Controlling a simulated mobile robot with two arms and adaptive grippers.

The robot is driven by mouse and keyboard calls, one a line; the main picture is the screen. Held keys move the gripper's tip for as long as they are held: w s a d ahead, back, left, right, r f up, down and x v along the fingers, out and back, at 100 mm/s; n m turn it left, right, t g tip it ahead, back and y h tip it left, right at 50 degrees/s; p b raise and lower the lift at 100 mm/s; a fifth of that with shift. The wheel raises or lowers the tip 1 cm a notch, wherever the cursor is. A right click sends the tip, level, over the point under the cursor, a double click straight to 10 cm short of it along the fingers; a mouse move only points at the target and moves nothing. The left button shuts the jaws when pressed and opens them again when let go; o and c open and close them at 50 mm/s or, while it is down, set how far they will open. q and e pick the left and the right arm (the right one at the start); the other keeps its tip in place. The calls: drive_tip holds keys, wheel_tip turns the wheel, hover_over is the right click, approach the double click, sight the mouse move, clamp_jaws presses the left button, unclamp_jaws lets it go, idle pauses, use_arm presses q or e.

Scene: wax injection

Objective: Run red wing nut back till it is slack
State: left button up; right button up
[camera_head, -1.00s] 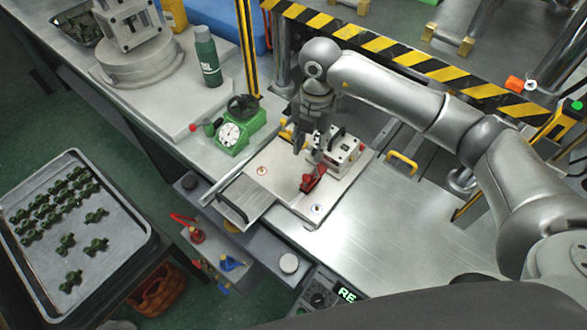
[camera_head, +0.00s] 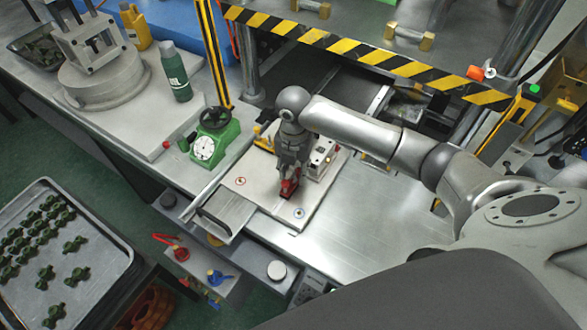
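The red wing nut (camera_head: 289,188) is on the pale plate (camera_head: 247,190) of the fixture on the metal worktop. My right gripper (camera_head: 290,176) points down right over it. The fingertips reach the red part and hide its upper portion. Whether they are closed on it or only around it is too small to tell. My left gripper is out of view.
A white block (camera_head: 322,157) stands close beside the gripper. A green dial gauge (camera_head: 205,148) and a green bottle (camera_head: 177,76) are to the left. A striped barrier (camera_head: 374,57) crosses behind. A tray (camera_head: 95,240) of green parts is lower left. The worktop (camera_head: 370,225) right of the fixture is clear.

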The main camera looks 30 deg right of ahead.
drive_tip(key=shift+f, duration=0.8)
clamp_jaws()
drive_tip(key=shift+f+n+b, duration=0.15)
drive_tip(key=shift+n+b, duration=0.45)
drive_tip(key=shift+b, duration=0.05)
drive_tip(key=shift+n+b, duration=0.6)
drive_tip(key=shift+n, duration=0.3)
unclamp_jaws()
